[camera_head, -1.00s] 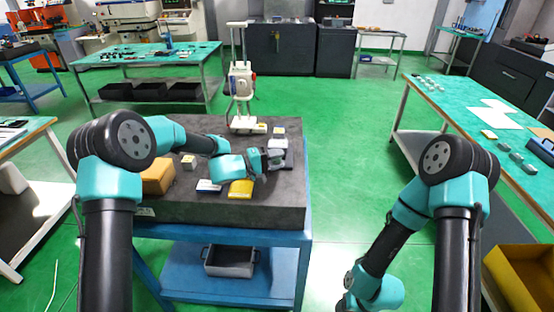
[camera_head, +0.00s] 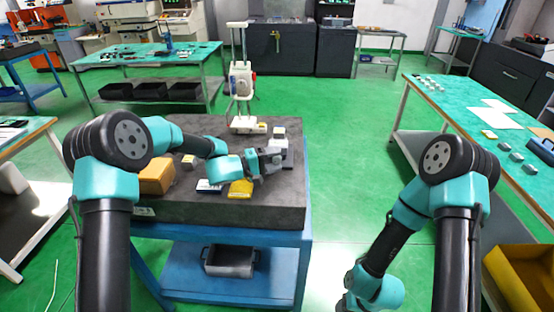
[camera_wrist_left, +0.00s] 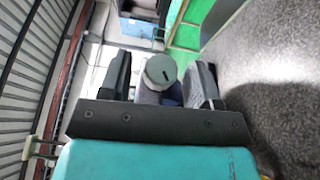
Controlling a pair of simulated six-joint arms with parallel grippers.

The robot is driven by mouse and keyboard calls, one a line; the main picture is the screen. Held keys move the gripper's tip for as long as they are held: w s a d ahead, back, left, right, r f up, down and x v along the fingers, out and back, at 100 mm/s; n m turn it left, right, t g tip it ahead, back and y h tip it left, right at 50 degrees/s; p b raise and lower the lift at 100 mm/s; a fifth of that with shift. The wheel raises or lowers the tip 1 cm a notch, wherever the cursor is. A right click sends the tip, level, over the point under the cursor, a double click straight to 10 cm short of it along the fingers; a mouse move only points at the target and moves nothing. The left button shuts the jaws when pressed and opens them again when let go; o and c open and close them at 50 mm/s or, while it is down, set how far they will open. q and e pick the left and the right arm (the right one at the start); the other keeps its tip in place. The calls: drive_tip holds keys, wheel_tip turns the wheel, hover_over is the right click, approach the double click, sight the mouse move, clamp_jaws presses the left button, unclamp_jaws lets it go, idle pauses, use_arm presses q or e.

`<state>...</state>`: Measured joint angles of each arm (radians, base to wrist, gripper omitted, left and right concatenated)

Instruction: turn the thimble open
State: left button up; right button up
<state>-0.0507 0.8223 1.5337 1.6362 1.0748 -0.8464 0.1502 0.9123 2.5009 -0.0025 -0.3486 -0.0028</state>
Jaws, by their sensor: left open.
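A round grey-green knob end with a short dark line on its face, which I take to be the thimble (camera_wrist_left: 160,69), shows between the two dark fingers of my left gripper (camera_wrist_left: 163,84) in the left wrist view. Gaps show on both sides, so the fingers are around it without visible grip. In the head view my left gripper (camera_head: 276,158) is over the right part of the dark stone plate (camera_head: 215,212), beside a small grey block (camera_head: 287,157). The thimble is too small or hidden there. My right gripper is outside the head view; only its arm shows.
A white stand-like instrument (camera_head: 241,85) stands at the plate's back. The plate's right edge is close to the gripper.

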use_arm(q)
drive_tip(key=v, duration=1.6)
drive_tip(key=shift+s+a+r, duration=0.1)
drive_tip(key=shift+s+a, duration=0.05)
drive_tip(key=shift+a, duration=0.1)
